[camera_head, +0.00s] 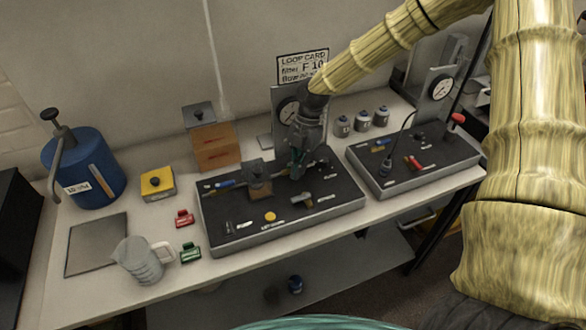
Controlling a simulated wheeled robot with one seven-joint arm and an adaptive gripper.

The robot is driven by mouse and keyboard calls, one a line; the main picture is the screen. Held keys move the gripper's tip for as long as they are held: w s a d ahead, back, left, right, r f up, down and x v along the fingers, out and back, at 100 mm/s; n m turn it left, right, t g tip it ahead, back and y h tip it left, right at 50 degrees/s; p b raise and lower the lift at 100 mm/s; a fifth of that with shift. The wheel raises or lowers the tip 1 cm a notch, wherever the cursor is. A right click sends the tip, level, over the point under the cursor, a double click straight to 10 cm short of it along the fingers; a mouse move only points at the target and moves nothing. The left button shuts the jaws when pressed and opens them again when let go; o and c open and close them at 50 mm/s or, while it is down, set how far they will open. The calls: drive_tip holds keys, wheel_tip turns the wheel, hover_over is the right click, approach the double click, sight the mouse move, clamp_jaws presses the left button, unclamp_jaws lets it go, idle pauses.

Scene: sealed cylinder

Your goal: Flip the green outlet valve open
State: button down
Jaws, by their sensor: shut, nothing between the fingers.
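My gripper (297,174) reaches down over the back right part of the left dark panel (228,239), in front of a round gauge (288,110). Its fingers are shut with nothing held. A small patch of green, likely the green outlet valve (294,157), shows right at the fingers. The gripper hides most of it, so I cannot tell its handle's angle or whether the fingers touch it. A blue handle (226,183) lies at the panel's back left.
A brown block (258,184) stands on the panel left of my gripper. A second panel (408,178) with a red handle stands to the right. A beaker (138,262), red clip (184,218), green clip (190,252) and blue tank (84,168) stand left. A sign (303,67) hangs behind.

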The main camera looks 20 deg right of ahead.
drive_tip(key=shift+w+d, duration=0.15)
drive_tip(key=shift+d, duration=0.3)
drive_tip(key=shift+s+d+p, duration=0.4)
drive_tip(key=shift+s, duration=0.2)
drive_tip(key=p+v, duration=0.3)
drive_tip(key=v, duration=0.2)
drive_tip(key=w+a+p+v, duration=0.1)
drive_tip(key=p+v, duration=0.1)
drive_tip(key=v, duration=0.1)
drive_tip(key=shift+a+r+p, duration=0.1)
drive_tip(key=shift+r+p, duration=0.15)
drive_tip(key=shift+p, duration=0.1)
drive_tip(key=shift+w+r+p, duration=0.3)
drive_tip(key=shift+r+p, duration=0.05)
drive_tip(key=shift+r, duration=0.3)
